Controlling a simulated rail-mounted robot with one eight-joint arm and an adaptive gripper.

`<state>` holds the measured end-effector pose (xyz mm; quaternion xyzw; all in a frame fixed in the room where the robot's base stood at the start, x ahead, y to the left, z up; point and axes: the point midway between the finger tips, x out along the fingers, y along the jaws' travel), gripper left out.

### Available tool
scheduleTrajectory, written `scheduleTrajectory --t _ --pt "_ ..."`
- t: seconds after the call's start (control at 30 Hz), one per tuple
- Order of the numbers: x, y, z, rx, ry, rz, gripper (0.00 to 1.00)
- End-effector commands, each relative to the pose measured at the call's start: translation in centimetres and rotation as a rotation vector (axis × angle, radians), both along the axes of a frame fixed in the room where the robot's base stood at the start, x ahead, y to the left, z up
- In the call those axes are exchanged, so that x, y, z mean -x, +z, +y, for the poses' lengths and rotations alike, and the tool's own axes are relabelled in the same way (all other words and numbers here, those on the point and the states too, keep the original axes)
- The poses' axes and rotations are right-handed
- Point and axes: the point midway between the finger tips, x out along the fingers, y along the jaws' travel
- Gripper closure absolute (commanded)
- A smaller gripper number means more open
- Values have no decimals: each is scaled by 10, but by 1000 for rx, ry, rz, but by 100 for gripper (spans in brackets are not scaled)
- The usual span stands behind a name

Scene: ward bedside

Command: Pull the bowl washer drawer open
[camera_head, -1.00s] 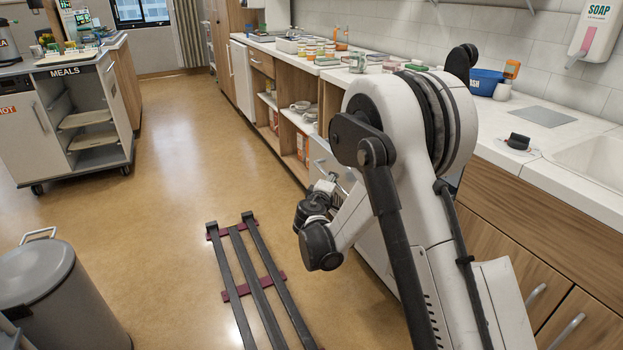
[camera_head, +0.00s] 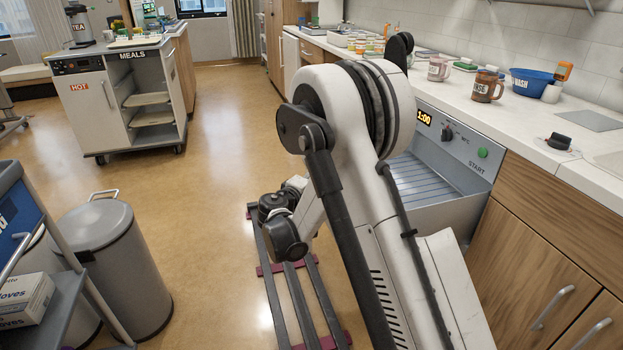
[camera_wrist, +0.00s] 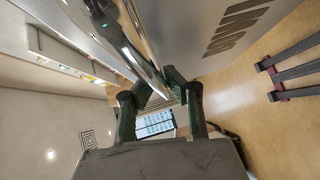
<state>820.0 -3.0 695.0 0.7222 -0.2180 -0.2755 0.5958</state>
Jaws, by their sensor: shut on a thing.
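The bowl washer (camera_head: 462,139) is built in under the counter at the right, with a lit 1:00 display, a dark knob and a green START button. Its grey drawer (camera_head: 437,221) stands pulled out, and its ribbed inside shows beside my arm. The drawer's front and handle are hidden behind my arm in the head view. In the head view the fingers are hidden.
The counter (camera_head: 520,130) holds mugs (camera_head: 487,86), a blue WASH bowl (camera_head: 532,82) and a dark knob-like thing (camera_head: 558,141). A grey bin (camera_head: 112,265) and a cart (camera_head: 65,310) stand at the left, the MEALS trolley (camera_head: 100,108) beyond.

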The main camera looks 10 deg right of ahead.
Motion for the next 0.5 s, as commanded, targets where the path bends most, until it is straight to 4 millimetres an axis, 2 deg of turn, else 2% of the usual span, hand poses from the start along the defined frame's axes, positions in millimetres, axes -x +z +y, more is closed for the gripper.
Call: scheduleTrajectory --t 0.23,0.27,0.4,0.5 --pt "0 0 0 0 0 0 100" --pt "0 0 0 0 0 0 88" --pt "0 0 0 0 1 0 70" --pt "0 0 0 0 1 0 68"
